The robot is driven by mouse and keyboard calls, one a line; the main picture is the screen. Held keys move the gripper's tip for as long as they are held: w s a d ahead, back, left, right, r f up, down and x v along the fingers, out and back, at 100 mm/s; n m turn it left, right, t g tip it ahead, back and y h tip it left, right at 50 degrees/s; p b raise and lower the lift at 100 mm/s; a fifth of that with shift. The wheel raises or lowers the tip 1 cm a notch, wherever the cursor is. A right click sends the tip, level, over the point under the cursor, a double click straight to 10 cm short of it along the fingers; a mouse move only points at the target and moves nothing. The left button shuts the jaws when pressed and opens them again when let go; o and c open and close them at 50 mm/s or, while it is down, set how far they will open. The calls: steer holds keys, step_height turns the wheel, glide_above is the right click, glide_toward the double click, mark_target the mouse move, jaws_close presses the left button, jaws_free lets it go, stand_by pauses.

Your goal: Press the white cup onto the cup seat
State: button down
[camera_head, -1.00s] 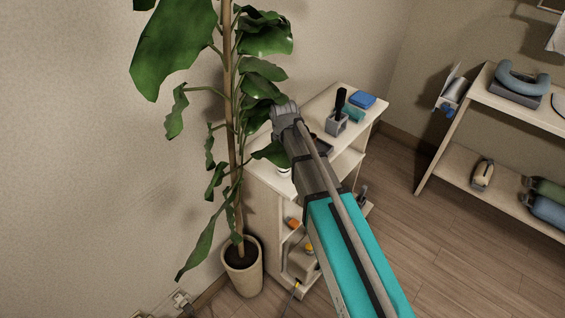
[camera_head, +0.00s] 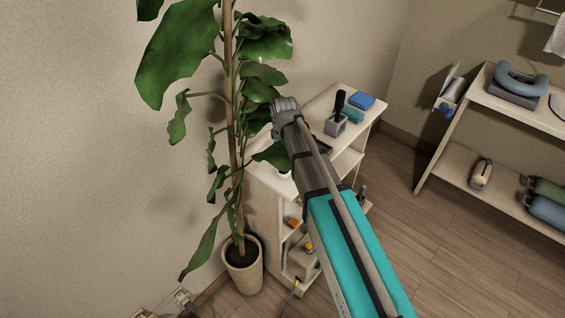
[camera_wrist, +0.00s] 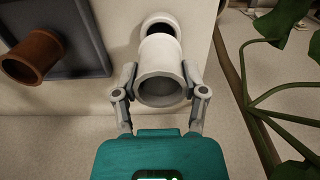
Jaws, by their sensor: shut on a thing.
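In the wrist view, the white cup (camera_wrist: 162,55) is between the two fingers of my gripper (camera_wrist: 159,75), which is shut on its sides. The cup's open mouth faces the wrist camera. Just beyond it is a white round holder with a dark opening (camera_wrist: 160,28), which looks like the cup seat. The cup overlaps the holder's near edge in the picture; I cannot tell whether they touch. In the head view my arm hides most of this area, and only a small white piece shows beside the arm.
A brown cup (camera_wrist: 32,56) sits on a dark tray (camera_wrist: 88,40) at left in the wrist view. A tall plant (camera_head: 231,130) stands close beside the pale cabinet (camera_head: 364,122). A grey holder (camera_head: 335,124) and blue items (camera_head: 361,101) are on the cabinet's far part.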

steer(key=shift+r+p, duration=1.2)
steer(key=shift+r, duration=0.1)
stand_by(0.4)
